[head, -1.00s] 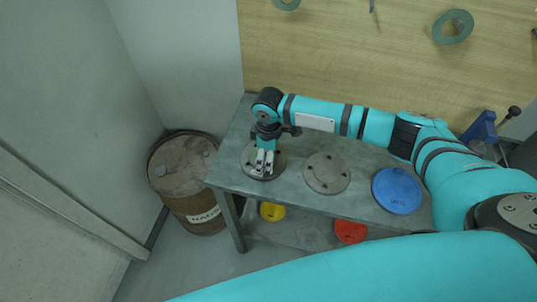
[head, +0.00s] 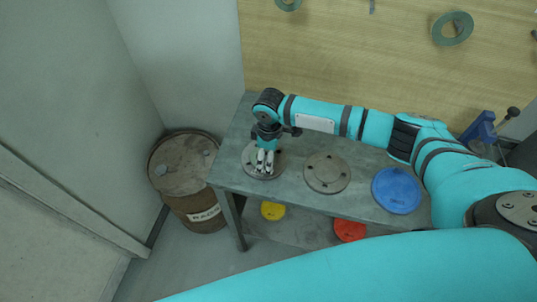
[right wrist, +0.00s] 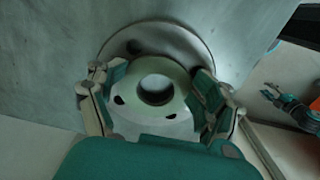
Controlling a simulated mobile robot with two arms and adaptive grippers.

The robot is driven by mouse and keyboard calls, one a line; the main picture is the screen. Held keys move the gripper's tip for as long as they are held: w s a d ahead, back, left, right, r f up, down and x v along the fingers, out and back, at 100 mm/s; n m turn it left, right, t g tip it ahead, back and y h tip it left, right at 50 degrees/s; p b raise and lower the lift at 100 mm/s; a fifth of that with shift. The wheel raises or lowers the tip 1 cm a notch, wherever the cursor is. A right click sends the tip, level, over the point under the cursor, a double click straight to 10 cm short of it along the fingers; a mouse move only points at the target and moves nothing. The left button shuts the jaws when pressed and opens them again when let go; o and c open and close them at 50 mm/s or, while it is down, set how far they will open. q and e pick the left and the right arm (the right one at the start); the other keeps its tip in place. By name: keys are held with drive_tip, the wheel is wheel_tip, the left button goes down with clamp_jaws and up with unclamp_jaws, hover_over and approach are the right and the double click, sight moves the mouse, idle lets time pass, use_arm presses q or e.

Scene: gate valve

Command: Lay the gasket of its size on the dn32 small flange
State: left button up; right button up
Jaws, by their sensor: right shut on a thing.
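The small grey flange (head: 250,163) lies flat at the left end of the workbench, partly hidden by my right gripper (head: 265,163). It also shows in the right wrist view (right wrist: 170,38) as a grey disc with bolt holes. My right gripper points down over this flange, and its fingers are shut on a pale green ring gasket (right wrist: 157,72). The gasket's hole appears over the flange's middle. I cannot tell whether the gasket touches the flange. My left gripper is not in view.
A second grey flange (head: 327,174) and a blue disc (head: 397,191) lie to the right on the bench (head: 226,171). Yellow (head: 272,211) and red (head: 350,230) discs sit below. Green rings (head: 453,28) hang on the wooden board. A rusty barrel (head: 180,172) stands left.

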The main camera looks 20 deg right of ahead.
drive_tip(key=shift+s+d+f, duration=0.3)
drive_tip(key=shift+s+f, duration=0.05)
drive_tip(key=shift+f, duration=0.15)
drive_tip(key=o, duration=1.1)
drive_tip(key=shift+w+d+f, duration=0.1)
drive_tip(key=r, duration=1.2)
drive_tip(key=shift+w+a+r, duration=0.25)
drive_tip(key=shift+r, duration=0.05)
drive_tip(key=shift+f, duration=0.1)
